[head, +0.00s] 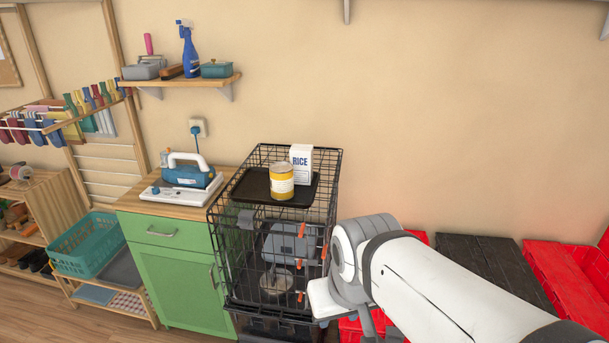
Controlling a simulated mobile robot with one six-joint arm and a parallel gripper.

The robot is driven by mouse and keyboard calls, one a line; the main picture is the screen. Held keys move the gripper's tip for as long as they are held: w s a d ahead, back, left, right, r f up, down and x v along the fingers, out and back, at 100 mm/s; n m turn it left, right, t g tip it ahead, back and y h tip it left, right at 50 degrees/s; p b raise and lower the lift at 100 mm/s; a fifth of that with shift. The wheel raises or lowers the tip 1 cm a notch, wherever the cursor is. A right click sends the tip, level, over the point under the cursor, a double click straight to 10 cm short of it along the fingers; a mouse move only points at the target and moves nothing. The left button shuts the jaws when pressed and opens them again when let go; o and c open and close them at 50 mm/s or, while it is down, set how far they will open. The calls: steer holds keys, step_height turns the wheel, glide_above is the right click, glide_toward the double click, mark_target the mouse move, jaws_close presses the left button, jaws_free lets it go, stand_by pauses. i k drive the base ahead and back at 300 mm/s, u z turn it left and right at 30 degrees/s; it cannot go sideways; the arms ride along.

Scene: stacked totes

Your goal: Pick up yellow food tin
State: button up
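The yellow food tin (282,182) stands upright on a dark tray (251,187) on top of a black wire cage (226,236). It has a yellow body with a pale label band. A white rice box (301,164) stands close behind it to the right. My arm comes in from the lower right, its outer joint to the right of the cage and below the tin's level. Only part of my gripper (372,322) seems to show at the bottom edge, apart from the tin. Its fingertips cannot be made out.
A green cabinet (166,270) left of the cage bears a blue-and-white appliance (190,174). A wall shelf (190,82) above holds a blue spray bottle (188,50). Red crates (567,279) and a dark crate (492,264) stand at the right. Bare wall lies behind the tin.

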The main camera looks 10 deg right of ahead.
mark_target(280, 173)
steer(key=u, duration=0.05)
steer(key=i, duration=1)
steer(key=z, duration=0.05)
